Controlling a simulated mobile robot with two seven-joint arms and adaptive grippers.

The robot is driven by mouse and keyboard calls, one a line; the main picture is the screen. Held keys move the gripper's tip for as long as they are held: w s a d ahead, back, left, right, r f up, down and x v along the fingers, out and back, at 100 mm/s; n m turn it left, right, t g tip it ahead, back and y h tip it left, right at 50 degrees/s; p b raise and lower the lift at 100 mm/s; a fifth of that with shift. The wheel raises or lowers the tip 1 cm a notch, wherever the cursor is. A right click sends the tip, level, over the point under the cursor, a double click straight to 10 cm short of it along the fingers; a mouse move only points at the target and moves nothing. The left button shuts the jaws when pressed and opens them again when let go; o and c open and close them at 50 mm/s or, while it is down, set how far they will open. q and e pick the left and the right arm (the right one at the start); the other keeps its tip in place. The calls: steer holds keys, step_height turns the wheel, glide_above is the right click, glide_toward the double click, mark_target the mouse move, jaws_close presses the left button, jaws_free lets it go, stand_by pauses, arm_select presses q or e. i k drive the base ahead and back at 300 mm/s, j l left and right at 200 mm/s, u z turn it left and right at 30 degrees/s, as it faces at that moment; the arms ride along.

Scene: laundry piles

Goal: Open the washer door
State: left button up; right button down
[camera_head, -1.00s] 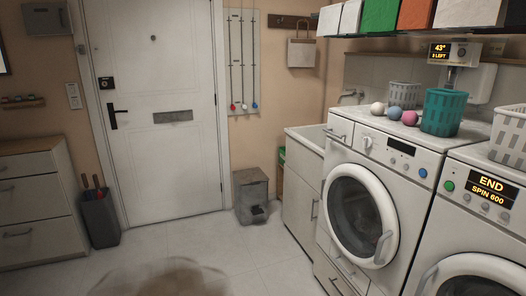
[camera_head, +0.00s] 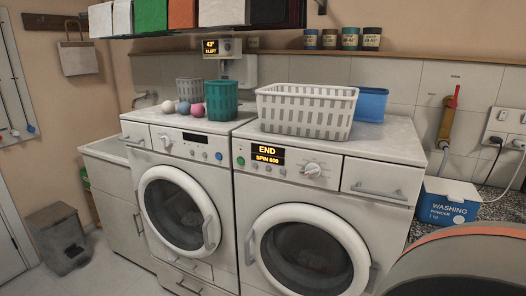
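Two white front-loading machines stand side by side. The right machine (camera_head: 315,172) has a lit display reading "END SPIN 600", which fits a washer. Its round door (camera_head: 309,213) is shut, with a white ring and dark glass; something dim shows behind the glass. A grey handle (camera_head: 250,247) sits on the left side of that door. Neither of my grippers is in view.
A white basket (camera_head: 305,125), teal basket (camera_head: 222,101), coloured balls and a blue tub (camera_head: 371,104) stand on top. A rounded grey thing with an orange edge (camera_head: 470,240) fills the lower right. A grey bin (camera_head: 58,240) stands left; floor shows beside it.

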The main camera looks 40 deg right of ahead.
mark_target(363, 277)
steer(key=k+l+z, duration=0.15)
steer(key=z, duration=0.3)
steer(key=l+z, duration=0.4)
steer(key=k+l+z, duration=0.15)
steer(key=z, duration=0.3)
